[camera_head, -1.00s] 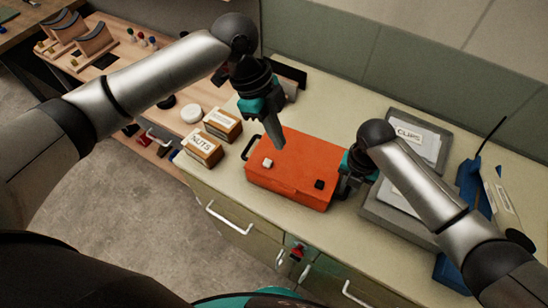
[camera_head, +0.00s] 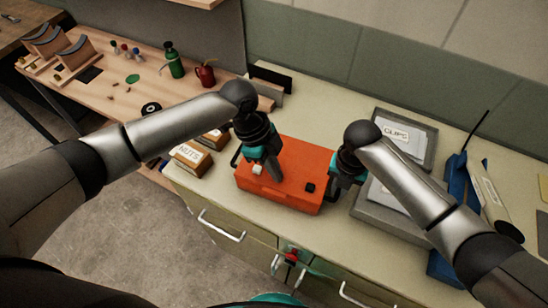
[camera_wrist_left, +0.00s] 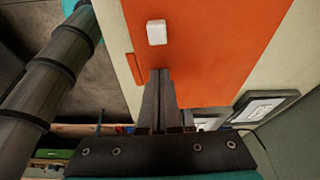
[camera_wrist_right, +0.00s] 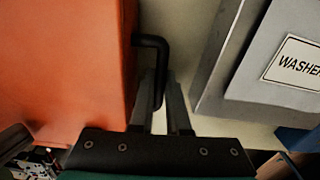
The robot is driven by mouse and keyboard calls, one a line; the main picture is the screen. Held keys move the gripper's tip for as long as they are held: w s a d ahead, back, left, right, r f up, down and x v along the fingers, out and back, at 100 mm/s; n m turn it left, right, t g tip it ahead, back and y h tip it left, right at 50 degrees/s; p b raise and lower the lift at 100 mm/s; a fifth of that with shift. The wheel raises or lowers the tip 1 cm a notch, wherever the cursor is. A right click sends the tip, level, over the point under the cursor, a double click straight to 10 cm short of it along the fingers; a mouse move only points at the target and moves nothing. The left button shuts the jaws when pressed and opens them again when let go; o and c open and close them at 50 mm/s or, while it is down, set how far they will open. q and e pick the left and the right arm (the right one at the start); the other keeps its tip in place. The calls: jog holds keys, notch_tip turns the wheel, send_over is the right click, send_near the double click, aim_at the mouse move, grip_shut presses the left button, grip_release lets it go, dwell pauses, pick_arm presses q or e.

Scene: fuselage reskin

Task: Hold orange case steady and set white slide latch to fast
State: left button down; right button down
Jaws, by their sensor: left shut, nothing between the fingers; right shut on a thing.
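The orange case (camera_head: 292,168) lies on the counter. Its white slide latch (camera_head: 257,169) is on the top face near the front left, and it also shows in the left wrist view (camera_wrist_left: 157,32). A black square piece (camera_head: 309,188) is near the front right. My left gripper (camera_head: 277,177) is shut and empty over the case, just right of the white latch. In the left wrist view its fingertips (camera_wrist_left: 158,73) are apart from the latch in the picture; contact with the case is unclear. My right gripper (camera_wrist_right: 160,76) is shut on the case's black side handle (camera_wrist_right: 155,48).
The NUTS box (camera_head: 190,157) stands left of the case. A grey tray (camera_head: 372,207) and a CLIPS box (camera_head: 405,135) are to the right, with a blue holder (camera_head: 455,190) beyond. A wooden bench (camera_head: 110,95) is at the back left.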

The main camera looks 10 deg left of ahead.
aim_at(257, 169)
pick_arm(q)
jog(key=shift+w+a+r, duration=0.1)
jog(key=shift+w+a, duration=0.1)
jog(key=shift+a, duration=0.55)
jog(key=shift+w+a+r, duration=0.1)
jog(key=shift+w+a, duration=0.1)
jog(key=shift+a, duration=0.55)
jog(key=shift+a, duration=0.1)
jog(key=shift+w+a, duration=0.2)
jog(key=shift+a, duration=0.85)
jog(key=shift+f, duration=0.1)
jog(key=d, duration=0.4)
jog(key=shift+s+r, duration=0.3)
jog(key=shift+r, duration=0.1)
jog(key=v, duration=0.9)
jog(key=shift+r, duration=0.15)
jog(key=shift+a, duration=0.15)
